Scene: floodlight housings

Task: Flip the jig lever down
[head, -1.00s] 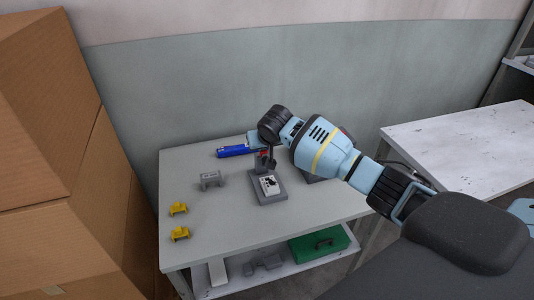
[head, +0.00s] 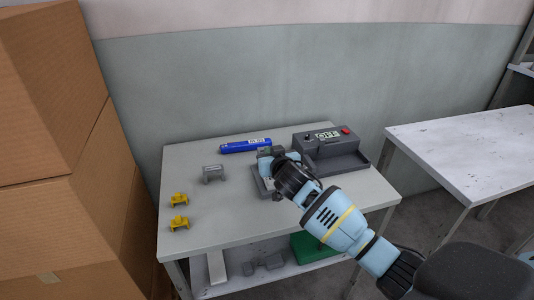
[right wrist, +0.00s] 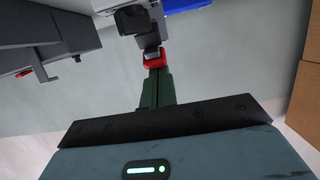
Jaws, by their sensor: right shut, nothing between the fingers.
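The grey jig (head: 258,187) stands on the light table, mostly hidden behind my right gripper (head: 270,154) and wrist in the head view. In the right wrist view the gripper's dark green fingers (right wrist: 156,90) are together and empty. Just beyond their tips is a red piece (right wrist: 154,60), which looks like the end of the jig lever, against the grey jig body (right wrist: 140,22). I cannot tell whether the fingers touch it, nor the lever's exact angle. My left gripper is out of view.
A grey box with an OFF display (head: 327,136) and a red button stands right of the jig. A blue labelled object (head: 245,146) lies behind. A grey bracket (head: 213,173) and two yellow brackets (head: 179,199) are left. A green case (head: 312,247) sits on the lower shelf.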

